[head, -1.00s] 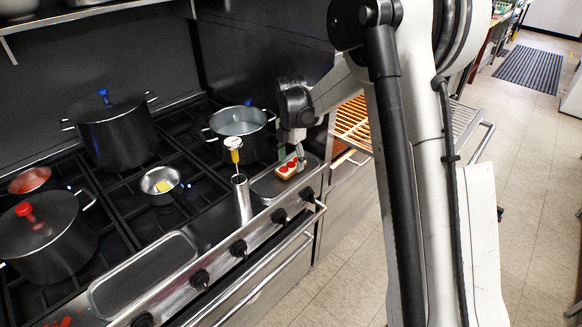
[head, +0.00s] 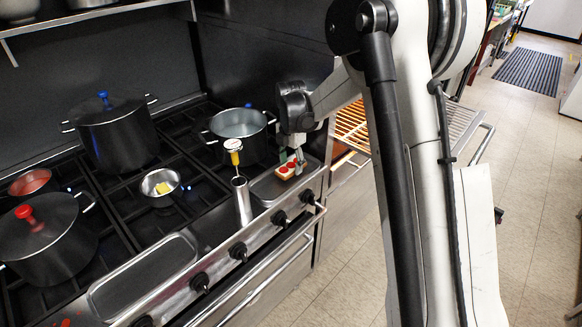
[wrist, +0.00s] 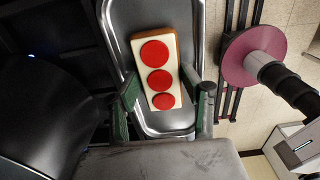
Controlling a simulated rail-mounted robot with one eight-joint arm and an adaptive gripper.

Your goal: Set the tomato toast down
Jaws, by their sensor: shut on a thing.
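The tomato toast (wrist: 157,72) is a pale slice with a brown edge and three red tomato rounds; in the head view it (head: 289,170) shows at the right end of the stove front. My gripper (wrist: 165,105) has its fingers on both sides of the near part of the toast and is shut on it. The toast is over a grey metal tray (wrist: 192,22), within its rim in the wrist view. The tray also shows in the head view (head: 266,193). I cannot tell whether the toast touches the tray.
An open pot (head: 238,125) stands behind the tray. A metal cylinder (head: 242,201) with a yellow-handled thermometer (head: 234,152) above it is to the left. A small pan with butter (head: 160,186) and lidded pots (head: 115,130) stand farther left. An empty tray (head: 145,275) lies at the front left.

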